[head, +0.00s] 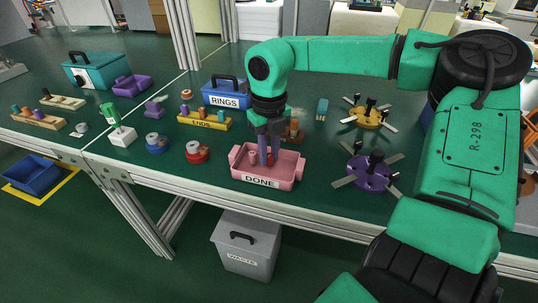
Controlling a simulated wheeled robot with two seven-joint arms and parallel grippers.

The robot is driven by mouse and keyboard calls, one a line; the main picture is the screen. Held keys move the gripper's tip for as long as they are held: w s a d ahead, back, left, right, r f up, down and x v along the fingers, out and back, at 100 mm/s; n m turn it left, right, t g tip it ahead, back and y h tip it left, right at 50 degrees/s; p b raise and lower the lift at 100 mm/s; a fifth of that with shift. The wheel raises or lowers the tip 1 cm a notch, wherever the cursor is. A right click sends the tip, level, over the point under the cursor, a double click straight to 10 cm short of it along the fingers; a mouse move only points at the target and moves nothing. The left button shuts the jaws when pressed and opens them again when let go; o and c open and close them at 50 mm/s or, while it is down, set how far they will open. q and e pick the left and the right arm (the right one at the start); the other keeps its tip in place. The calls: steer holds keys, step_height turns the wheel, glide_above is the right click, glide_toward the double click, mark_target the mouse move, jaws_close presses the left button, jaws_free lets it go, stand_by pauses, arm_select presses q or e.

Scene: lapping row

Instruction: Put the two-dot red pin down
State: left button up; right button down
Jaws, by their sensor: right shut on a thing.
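My right gripper (265,160) points straight down into the pink tray labelled DONE (259,181), with its fingertips below the rim height. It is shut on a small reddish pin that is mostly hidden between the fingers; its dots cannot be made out. Another pinkish pin (253,158) stands in the tray just left of the fingers. I cannot tell whether the held pin touches the tray floor. My left gripper is not in view.
A blue RINGS box (226,94) stands behind. A purple spider-armed fixture (369,175) is to the right. A grey WASTE bin (246,244) stands below.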

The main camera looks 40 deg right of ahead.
steer(key=shift+f, duration=0.3)
steer(key=c, duration=1)
jaws_free()
steer(key=shift+o, duration=1.2)
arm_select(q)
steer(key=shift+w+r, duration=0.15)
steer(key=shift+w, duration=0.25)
